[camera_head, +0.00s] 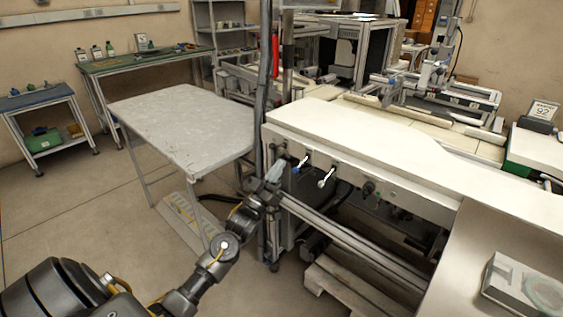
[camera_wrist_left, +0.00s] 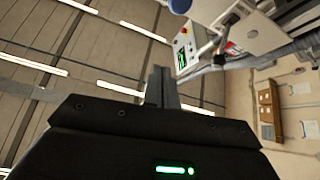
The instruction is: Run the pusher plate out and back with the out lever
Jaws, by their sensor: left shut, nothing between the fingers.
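My left gripper (camera_head: 274,172) is shut and empty at the front left corner of the white-topped machine (camera_head: 355,135). Its shut fingers (camera_wrist_left: 161,85) point up in the left wrist view. Two levers stick out of the machine's front: one with a blue knob (camera_head: 296,169) and, to its right, one with a pale knob (camera_head: 321,184). The gripper is just left of the blue knob; whether they touch I cannot tell. A blue knob (camera_wrist_left: 180,5) also shows at the wrist view's top edge. I cannot tell which lever is the out lever, or pick out the pusher plate.
A dark upright post (camera_head: 264,90) stands close behind the gripper. A grey table (camera_head: 185,120) is to the left, with open floor before it. A metal rail (camera_head: 350,240) runs below the levers. A control box (camera_wrist_left: 186,48) shows in the wrist view.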

